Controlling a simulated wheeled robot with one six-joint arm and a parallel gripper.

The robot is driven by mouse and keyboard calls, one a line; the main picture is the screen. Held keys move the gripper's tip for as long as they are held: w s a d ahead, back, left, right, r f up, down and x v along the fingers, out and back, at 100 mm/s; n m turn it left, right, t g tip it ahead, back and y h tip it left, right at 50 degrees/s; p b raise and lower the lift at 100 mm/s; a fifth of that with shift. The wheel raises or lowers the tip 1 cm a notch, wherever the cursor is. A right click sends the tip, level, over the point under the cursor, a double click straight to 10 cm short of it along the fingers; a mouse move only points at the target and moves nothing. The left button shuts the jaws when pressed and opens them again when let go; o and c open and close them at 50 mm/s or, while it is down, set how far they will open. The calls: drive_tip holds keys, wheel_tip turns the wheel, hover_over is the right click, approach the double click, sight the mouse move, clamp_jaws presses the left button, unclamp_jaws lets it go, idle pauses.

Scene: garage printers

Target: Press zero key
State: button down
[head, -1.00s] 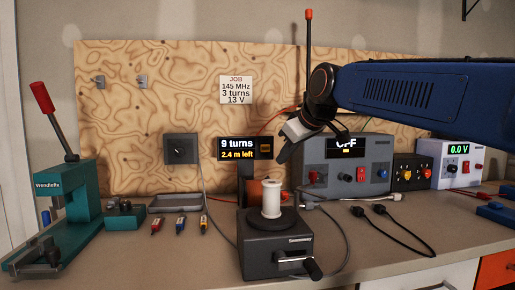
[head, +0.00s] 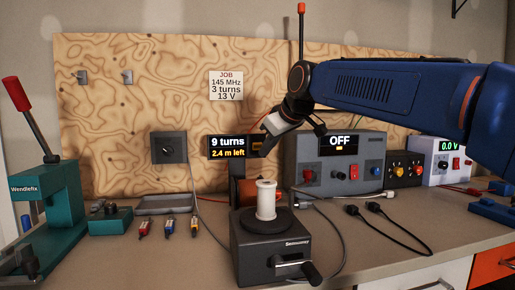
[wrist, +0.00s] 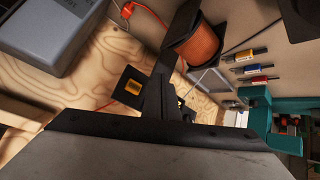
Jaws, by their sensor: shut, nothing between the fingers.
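The black counter display (head: 228,147) reads "9 turns" and "2.4 m left" in the head view. An orange key (head: 257,144) sits at its right end, its label too small to read there. My gripper (head: 266,150) is shut and empty, its tip pointing down-left and overlapping the display's right end, partly covering the key. In the wrist view the key (wrist: 133,87) shows to the left of my dark fingers (wrist: 163,80), which hide the middle of the display. I cannot tell whether the fingers touch it.
The winder (head: 272,250) with a white spool (head: 266,200) stands below my gripper. The copper wire spool (wrist: 193,47) is close to the fingers. A grey supply reading "OFF" (head: 367,172) stands at right, a teal press (head: 45,205) at left. A JOB note (head: 226,86) hangs above.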

drive_tip(key=w+a, duration=0.1)
drive_tip(key=w, duration=0.5)
drive_tip(key=shift+a, duration=0.3)
drive_tip(key=shift+w, duration=0.15)
idle(1.8)
drive_tip(key=shift+w+a, duration=0.15)
drive_tip(key=shift+w, duration=0.1)
drive_tip(key=shift+w+a, duration=0.1)
drive_tip(key=shift+w, duration=0.3)
idle(0.9)
idle(0.4)
drive_tip(key=shift+s+d, duration=0.25)
drive_tip(key=shift+s, duration=0.6)
drive_tip(key=shift+s+d, duration=0.2)
drive_tip(key=shift+s, duration=0.6)
drive_tip(key=shift+s+d, duration=0.25)
drive_tip(key=shift+s, duration=0.55)
drive_tip(key=shift+s+d, duration=0.2)
drive_tip(key=shift+s, duration=0.6)
